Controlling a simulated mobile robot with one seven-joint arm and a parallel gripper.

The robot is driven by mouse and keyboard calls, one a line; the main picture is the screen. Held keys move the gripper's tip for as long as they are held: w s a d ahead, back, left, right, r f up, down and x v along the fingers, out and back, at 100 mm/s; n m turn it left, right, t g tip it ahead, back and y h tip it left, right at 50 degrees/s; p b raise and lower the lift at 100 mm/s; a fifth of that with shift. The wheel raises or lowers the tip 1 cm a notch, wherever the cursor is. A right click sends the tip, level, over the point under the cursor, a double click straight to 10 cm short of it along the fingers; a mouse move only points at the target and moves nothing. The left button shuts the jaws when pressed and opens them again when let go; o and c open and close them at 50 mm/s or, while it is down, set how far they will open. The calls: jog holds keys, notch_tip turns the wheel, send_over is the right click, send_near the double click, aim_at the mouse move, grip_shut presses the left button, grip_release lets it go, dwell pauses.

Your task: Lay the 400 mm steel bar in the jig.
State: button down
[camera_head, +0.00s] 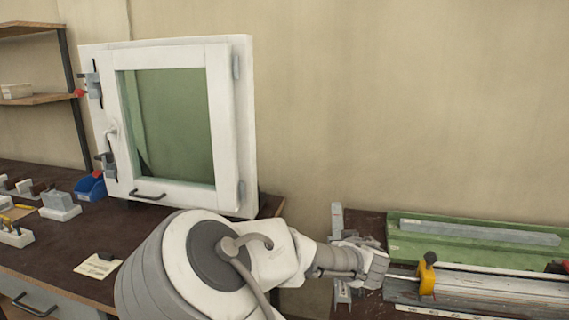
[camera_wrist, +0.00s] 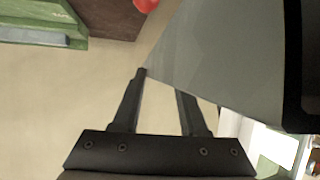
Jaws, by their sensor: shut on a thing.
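My gripper (camera_wrist: 163,85) is shut on a grey, flat-sided piece (camera_wrist: 235,60) that looks like a steel bar. In the wrist view this piece covers the right fingertip and widens toward the upper right. Its length cannot be read there. In the head view my gripper (camera_head: 376,268) is at the left end of the jig (camera_head: 490,290), and my wrist hides most of the grip. Grey pieces show above (camera_head: 337,218) and below my wrist; I cannot tell if they are the held bar's ends. A yellow clamp (camera_head: 427,273) stands on the jig.
Another long grey bar (camera_head: 480,232) lies in a green tray (camera_head: 405,250) behind the jig. A white window frame (camera_head: 170,190) stands on the left bench, with a blue bin (camera_head: 90,187) and several small fixtures. A red knob (camera_wrist: 146,5) and open floor (camera_wrist: 60,110) show in the wrist view.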

jog(key=shift+w+d+f, duration=0.15)
jog(key=shift+d+f, duration=0.55)
jog(key=shift+f, duration=0.25)
jog(key=shift+a+r, duration=0.15)
jog(key=shift+r, duration=0.15)
jog(key=shift+a+r, duration=0.4)
jog(key=shift+r, duration=0.4)
jog(key=shift+s+a+f+b, duration=0.1)
jog(key=shift+s+f+b, duration=0.1)
jog(key=shift+f+b, duration=0.95)
notch_tip(320, 180, up, 13)
jog(key=p, duration=1.3)
jog(key=shift+r+p, duration=0.2)
jog(key=shift+p, duration=0.1)
jog(key=shift+w, duration=0.1)
